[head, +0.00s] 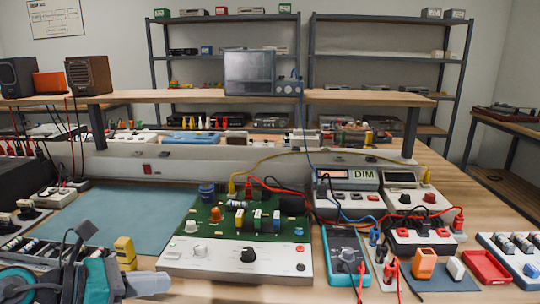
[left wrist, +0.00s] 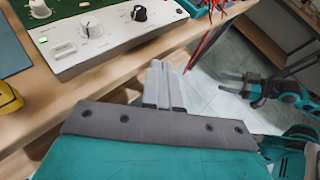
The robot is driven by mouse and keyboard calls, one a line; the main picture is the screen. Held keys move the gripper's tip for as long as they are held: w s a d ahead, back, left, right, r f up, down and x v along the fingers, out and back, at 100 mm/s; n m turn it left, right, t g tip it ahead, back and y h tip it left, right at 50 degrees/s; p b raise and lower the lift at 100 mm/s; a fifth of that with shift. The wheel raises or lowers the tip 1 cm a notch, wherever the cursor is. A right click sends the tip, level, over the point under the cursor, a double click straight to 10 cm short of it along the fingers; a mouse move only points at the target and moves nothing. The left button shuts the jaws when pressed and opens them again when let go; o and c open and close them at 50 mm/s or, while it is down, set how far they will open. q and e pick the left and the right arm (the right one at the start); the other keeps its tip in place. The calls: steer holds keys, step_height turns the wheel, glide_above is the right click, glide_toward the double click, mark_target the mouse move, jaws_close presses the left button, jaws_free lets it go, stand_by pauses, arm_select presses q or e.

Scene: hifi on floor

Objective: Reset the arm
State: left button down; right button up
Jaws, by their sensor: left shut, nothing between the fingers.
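My left gripper (head: 150,284) is at the lower left of the head view, at the front edge of the bench. In the left wrist view its grey fingers (left wrist: 165,88) are together with nothing between them, just off the bench edge and near the control board. The green and white control board (head: 240,255) lies flat on the bench to its right; its front also shows in the left wrist view (left wrist: 105,40). My right gripper (left wrist: 235,84) shows small at the right of the left wrist view, off the bench above the floor; its jaw state is unclear.
A yellow block (head: 125,250) stands right behind my left gripper. A blue multimeter (head: 345,256), a red tray (head: 486,267) and cables crowd the right side. A bare blue-grey mat (head: 130,213) lies left of the board. A raised shelf (head: 350,97) spans the back.

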arm_select(q)
steer(key=s+d+f+m+t+y+p, duration=0.1)
steer(key=s+f+m+y+p, duration=0.1)
steer(key=s+f+m+y, duration=0.2)
steer(key=s+d+f+m+t+y+p, duration=0.1)
steer(key=s+f+m+y, duration=0.3)
steer(key=s+f+m, duration=0.6)
step_height(320, 180, down, 7)
steer(key=m+t+p, duration=0.1)
steer(key=m, duration=1.4)
steer(key=shift+s+y, duration=0.2)
steer(key=shift+y, duration=0.2)
arm_select(e)
steer(key=d, duration=0.1)
steer(key=s+d+r, duration=0.1)
steer(key=shift+d+r+h, duration=0.25)
steer(key=shift+d+h, duration=0.05)
steer(key=shift+h, duration=0.1)
